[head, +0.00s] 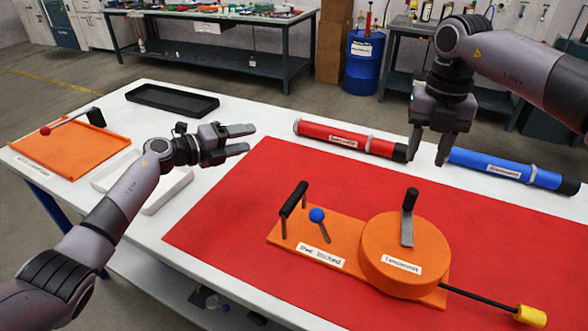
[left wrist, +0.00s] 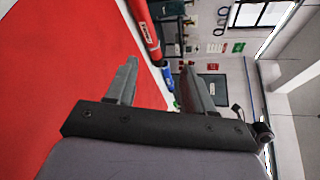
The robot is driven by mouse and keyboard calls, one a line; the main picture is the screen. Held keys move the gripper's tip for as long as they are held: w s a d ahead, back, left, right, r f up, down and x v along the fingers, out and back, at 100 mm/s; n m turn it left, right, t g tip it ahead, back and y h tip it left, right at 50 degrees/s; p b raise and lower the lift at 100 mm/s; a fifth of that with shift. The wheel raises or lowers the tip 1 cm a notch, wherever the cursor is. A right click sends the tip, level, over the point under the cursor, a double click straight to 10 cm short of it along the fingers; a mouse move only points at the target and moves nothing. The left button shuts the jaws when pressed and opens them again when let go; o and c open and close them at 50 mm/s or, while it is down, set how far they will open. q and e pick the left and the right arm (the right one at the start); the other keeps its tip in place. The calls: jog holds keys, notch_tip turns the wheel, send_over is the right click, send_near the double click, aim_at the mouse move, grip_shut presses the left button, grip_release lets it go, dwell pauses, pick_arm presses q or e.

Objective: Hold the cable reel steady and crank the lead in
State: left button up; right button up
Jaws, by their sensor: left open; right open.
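The orange cable reel (head: 400,262) sits on an orange base plate (head: 345,231) on the red mat. Its crank with a black knob (head: 409,204) stands on top. A black handle bar (head: 294,199) and a blue-knobbed lever (head: 317,216) stand on the base. A black lead (head: 478,298) runs out to the right, ending in a yellow plug (head: 530,315). My left gripper (head: 250,139) is open and empty, above the mat's back left edge, apart from the reel. My right gripper (head: 428,158) is open and empty, fingers down, behind and above the reel.
A red tube (head: 345,138) and a blue tube (head: 512,171) lie along the back of the table. A black tray (head: 172,100), a white tray (head: 172,191) and an orange tray (head: 70,150) stand at left. The mat's left front is clear.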

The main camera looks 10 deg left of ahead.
aim_at(299, 186)
pick_arm(q)
jog(key=s+d+m+g+y, duration=0.2)
jog(key=d+m+g, duration=0.1)
jog(key=d+g, duration=0.1)
jog(key=s+d+m+g+y, duration=0.2)
jog(key=d+m+g, duration=0.1)
jog(key=d, duration=0.3)
jog(key=s+d+m+g+y, duration=0.2)
jog(key=s+d+m+g, duration=0.1)
jog(key=d+g, duration=0.2)
jog(key=shift+s+d+r, duration=0.1)
jog(key=shift+r, duration=0.15)
jog(key=shift+s+f+g+y, duration=0.3)
jog(key=shift+s+y, duration=0.15)
jog(key=shift+y, duration=0.45)
jog(key=shift+s+f, duration=0.1)
jog(key=shift+f, duration=0.15)
jog(key=x, duration=0.6)
jog(key=shift+f, duration=0.35)
